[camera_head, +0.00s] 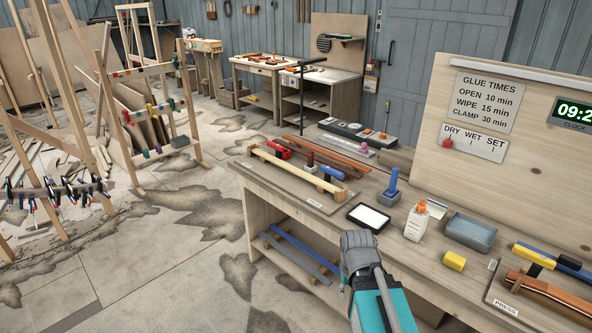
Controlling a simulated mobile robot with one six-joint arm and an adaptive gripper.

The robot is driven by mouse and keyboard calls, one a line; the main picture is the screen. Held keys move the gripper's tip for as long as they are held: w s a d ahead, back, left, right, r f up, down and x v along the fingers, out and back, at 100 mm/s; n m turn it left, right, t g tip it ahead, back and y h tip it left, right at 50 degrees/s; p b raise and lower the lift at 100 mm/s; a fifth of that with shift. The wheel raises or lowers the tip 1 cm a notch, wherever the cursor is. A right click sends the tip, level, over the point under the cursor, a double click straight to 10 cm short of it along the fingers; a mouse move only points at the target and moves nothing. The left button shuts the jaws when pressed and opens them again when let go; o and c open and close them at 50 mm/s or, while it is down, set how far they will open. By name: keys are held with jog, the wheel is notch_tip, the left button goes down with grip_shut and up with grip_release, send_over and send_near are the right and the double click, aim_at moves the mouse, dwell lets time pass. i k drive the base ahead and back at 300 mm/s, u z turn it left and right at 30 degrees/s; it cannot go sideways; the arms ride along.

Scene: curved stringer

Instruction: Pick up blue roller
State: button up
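A blue tool with an upright handle and a wider base, which looks like the blue roller (391,189), stands on the workbench (290,207) right of the middle of the view. A dark tray with a white inside (369,217) lies just left of and in front of it. My gripper (358,243) appears as a grey shape at the end of my teal arm, at the bench's front edge, below and left of the blue tool and apart from it. Its fingers cannot be made out, and nothing shows in it.
A white glue bottle with an orange top (416,221) stands right of the blue tool. A long pale wood strip with red and blue clamps (297,173) lies to the left. The floor left of the bench is open.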

aim_at(392, 191)
jog(key=k, duration=0.65)
jog(key=z, duration=0.45)
jog(key=i, duration=0.8)
jog(key=z, duration=0.45)
jog(key=i, duration=0.75)
jog(key=u, duration=0.55)
